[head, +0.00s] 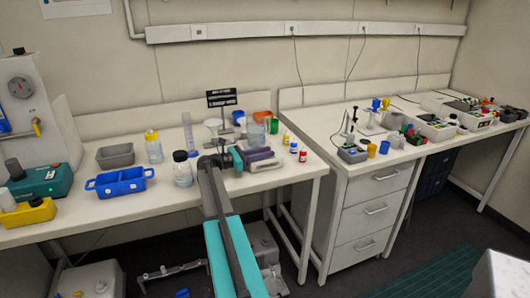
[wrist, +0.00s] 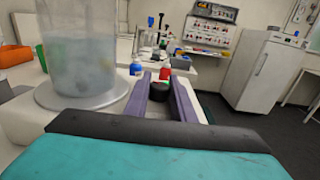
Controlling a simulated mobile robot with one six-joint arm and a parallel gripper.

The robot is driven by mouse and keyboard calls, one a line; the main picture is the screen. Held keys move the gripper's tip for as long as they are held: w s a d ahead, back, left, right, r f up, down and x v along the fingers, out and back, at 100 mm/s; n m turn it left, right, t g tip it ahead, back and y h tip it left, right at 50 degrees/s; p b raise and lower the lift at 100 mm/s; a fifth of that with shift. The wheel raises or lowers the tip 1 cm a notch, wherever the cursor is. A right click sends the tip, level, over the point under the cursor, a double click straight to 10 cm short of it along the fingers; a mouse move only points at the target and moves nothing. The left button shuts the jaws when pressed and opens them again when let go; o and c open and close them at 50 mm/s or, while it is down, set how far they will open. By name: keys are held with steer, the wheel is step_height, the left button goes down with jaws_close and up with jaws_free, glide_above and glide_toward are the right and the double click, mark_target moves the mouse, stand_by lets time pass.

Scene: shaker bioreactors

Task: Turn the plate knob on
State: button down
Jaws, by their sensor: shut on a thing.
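My gripper (wrist: 160,86) has two purple fingers, and a small black knob (wrist: 159,91) sits between them in the wrist view. The gripper is shut on this knob. To the left, a round grey plate (wrist: 60,98) on a white body bears a large clear beaker (wrist: 80,45). In the head view my gripper (head: 262,157) is at the right end of the left bench, in front of the beaker (head: 254,135). There the gripper hides the knob and most of the plate. I cannot read the knob's setting.
An orange container (wrist: 14,55) is left of the beaker.

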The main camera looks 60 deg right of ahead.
stand_by(0.6)
steer(key=c, duration=1.5)
jaws_free()
steer(key=shift+r, duration=0.15)
steer(key=shift+r, duration=0.75)
step_height(320, 180, up, 2)
steer(key=shift+s+m+b, duration=0.1)
steer(key=shift+m+b, duration=0.2)
steer(key=shift+b, duration=0.15)
steer(key=shift+s+a, duration=0.55)
steer(key=shift+a, duration=0.2)
steer(key=shift+s+a+r+b, duration=0.2)
steer(key=shift+s+a+b, duration=0.2)
steer(key=shift+s+a, duration=1.25)
steer(key=shift+s+a+r+b, duration=0.3)
steer(key=shift+s+a, duration=0.8)
steer(key=shift+a, duration=1.05)
steer(key=shift+s+a+r+b, duration=0.15)
steer(key=shift+s+a+b, duration=0.3)
steer(key=shift+s+a, duration=1.2)
steer(key=shift+w+a, duration=0.3)
